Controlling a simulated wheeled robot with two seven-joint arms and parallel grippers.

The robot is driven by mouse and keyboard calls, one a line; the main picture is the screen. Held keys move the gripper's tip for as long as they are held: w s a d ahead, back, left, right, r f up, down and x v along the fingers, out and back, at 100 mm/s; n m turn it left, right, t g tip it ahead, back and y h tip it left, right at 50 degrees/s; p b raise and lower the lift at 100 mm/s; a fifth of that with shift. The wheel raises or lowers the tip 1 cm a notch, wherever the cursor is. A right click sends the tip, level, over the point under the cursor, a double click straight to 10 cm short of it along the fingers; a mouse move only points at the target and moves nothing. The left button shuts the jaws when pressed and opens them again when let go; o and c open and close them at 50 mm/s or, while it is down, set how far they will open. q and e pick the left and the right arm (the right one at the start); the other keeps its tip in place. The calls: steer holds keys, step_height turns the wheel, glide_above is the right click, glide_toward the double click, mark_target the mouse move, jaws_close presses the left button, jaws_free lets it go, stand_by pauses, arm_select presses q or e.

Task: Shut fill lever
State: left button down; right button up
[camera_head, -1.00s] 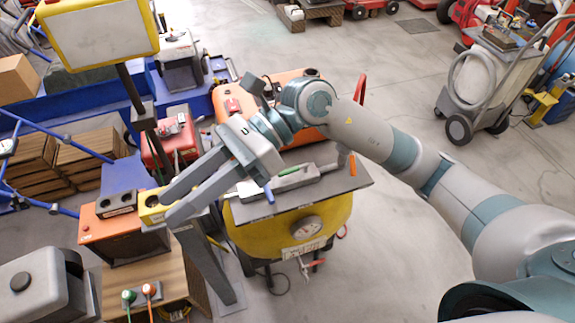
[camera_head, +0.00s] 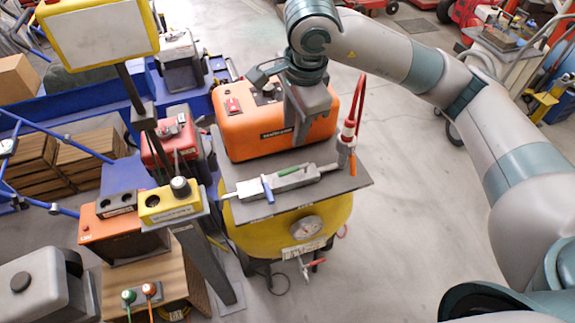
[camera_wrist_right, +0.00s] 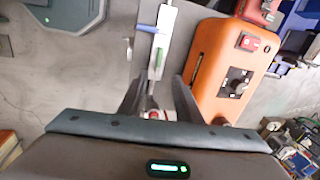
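A grey valve bar (camera_head: 300,181) lies on the dark top plate of a yellow tank. It carries a blue lever (camera_head: 267,190) and a green lever (camera_head: 290,170); I cannot tell which is the fill lever. In the right wrist view the blue lever (camera_wrist_right: 147,29) and green lever (camera_wrist_right: 159,58) lie beyond my fingertips. My left gripper is not in view.
The orange box (camera_head: 248,128) stands behind the bar, close to my right gripper. A red-and-white fitting with a red hose (camera_head: 347,137) rises at the bar's right end. A gauge (camera_head: 306,227) faces forward.

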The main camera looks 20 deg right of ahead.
mark_target(287, 171)
steer(key=shift+f, duration=0.15)
steer(key=w+f+p, duration=0.1)
steer(key=f+p, duration=0.1)
steer(key=f, duration=0.3)
steer(key=w+f+p, duration=0.1)
steer(key=f+p, duration=0.1)
steer(key=f, duration=0.3)
steer(key=w+f+p, duration=0.1)
steer(key=f+p, duration=0.1)
steer(key=f, duration=0.3)
steer(key=shift+a+f, duration=0.15)
steer(key=shift+a, duration=0.05)
steer(key=shift+w+f, duration=0.2)
steer(key=shift+f, duration=0.6)
jaws_close()
